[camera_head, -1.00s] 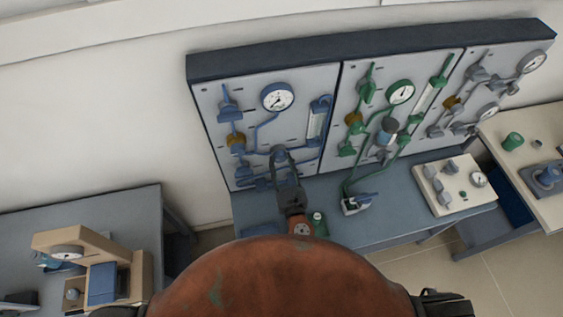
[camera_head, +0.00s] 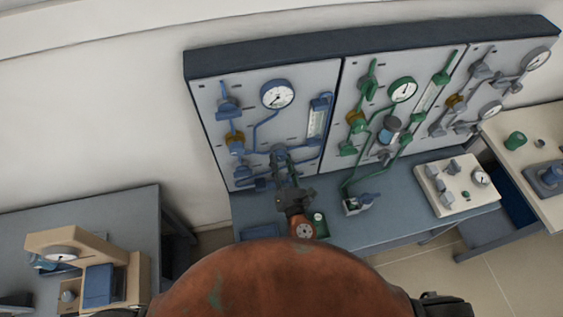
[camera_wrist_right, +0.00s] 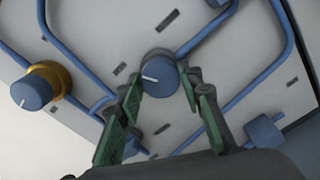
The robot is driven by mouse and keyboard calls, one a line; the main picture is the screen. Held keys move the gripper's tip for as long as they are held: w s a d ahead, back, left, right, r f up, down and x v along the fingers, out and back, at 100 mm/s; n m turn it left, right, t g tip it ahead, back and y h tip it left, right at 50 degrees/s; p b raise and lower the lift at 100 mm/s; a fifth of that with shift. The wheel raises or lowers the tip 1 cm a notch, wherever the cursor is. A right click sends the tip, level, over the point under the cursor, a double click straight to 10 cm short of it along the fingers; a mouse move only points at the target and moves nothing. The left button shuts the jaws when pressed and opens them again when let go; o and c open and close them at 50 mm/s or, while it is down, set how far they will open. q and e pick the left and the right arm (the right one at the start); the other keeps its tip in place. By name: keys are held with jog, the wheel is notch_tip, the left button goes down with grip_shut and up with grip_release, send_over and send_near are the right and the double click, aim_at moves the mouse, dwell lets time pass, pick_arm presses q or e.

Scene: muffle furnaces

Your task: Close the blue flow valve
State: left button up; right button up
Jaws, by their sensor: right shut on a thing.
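The blue flow valve is a round blue knob (camera_wrist_right: 159,76) with a white pointer line, on blue piping of the left wall panel. My left gripper is not in view.
A blue knob on a yellow base (camera_wrist_right: 36,88) sits to the left on the same panel. A blue-rimmed gauge (camera_head: 278,95) and flow tube (camera_head: 316,121) are above. Green and grey piping fill the panels to the right. A blue bench (camera_head: 400,205) lies below.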

jog(key=shift+m, duration=0.4)
jog(key=o, duration=1.1)
jog(key=s, duration=0.4)
jog(key=s+d, duration=0.1)
jog(key=s, duration=0.3)
jog(key=s+d, duration=0.1)
jog(key=s, duration=0.2)
jog(key=shift+s+d, duration=0.2)
jog(key=shift+s, duration=0.2)
